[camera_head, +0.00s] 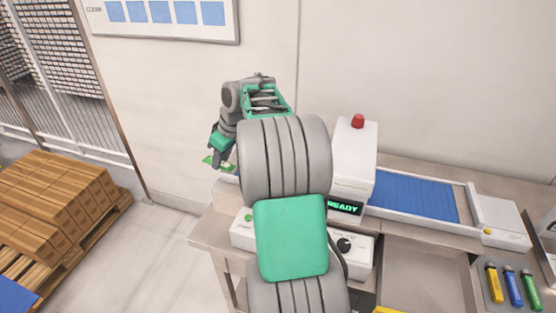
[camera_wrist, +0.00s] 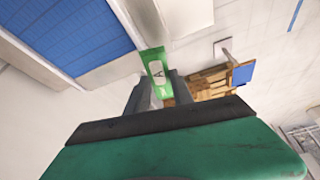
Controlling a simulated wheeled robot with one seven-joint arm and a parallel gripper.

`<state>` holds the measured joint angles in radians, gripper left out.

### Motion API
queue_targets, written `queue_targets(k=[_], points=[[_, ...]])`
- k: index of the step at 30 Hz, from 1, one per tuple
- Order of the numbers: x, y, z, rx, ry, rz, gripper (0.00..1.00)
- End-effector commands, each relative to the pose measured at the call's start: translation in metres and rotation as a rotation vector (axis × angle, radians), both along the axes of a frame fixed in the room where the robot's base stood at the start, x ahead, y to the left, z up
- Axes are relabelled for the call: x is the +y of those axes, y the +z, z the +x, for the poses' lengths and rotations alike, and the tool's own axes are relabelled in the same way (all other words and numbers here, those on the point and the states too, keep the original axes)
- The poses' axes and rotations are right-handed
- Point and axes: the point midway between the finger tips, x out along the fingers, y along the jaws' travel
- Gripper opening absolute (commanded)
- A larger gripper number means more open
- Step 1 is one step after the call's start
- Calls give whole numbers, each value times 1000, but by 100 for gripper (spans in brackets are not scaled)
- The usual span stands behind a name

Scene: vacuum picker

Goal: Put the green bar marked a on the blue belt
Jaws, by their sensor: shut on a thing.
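The green bar marked A (camera_wrist: 157,66) is held between the fingers of my gripper (camera_wrist: 158,90). Its letter faces the wrist camera, and its far end sticks out past the fingertips. In the head view the bar (camera_head: 210,161) shows as a small green piece at my gripper (camera_head: 219,165), raised left of the white machine. The blue belt (camera_head: 412,195) lies right of the machine between white rails, and its visible part is bare. In the wrist view a blue belt surface (camera_wrist: 62,28) is at upper left, apart from the bar. My arm hides the machine's left side.
The white machine (camera_head: 354,165) has a red lamp and a READY display. A control box with a black knob (camera_head: 345,245) stands in front. Yellow, blue and green bars (camera_head: 511,286) lie in a tray at far right. Boxes on a pallet (camera_head: 55,205) are at left.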

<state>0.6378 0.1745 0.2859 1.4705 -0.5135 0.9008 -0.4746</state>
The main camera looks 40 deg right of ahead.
Motion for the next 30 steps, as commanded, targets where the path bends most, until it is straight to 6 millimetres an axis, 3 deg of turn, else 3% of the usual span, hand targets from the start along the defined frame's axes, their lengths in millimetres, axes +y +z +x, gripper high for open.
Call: queue_targets(k=[1,3,6,9,16,21,30], points=[[-34,15,-8,1,16,1,0],[-72,28,-21,2,60,1,0],[-118,41,-45,2,112,0,0],[-151,48,-66,2,152,-1,0],[-172,47,-83,1,187,3,0],[-171,8,-84,1,187,5,0],[-172,-39,-83,0,186,5,0]])
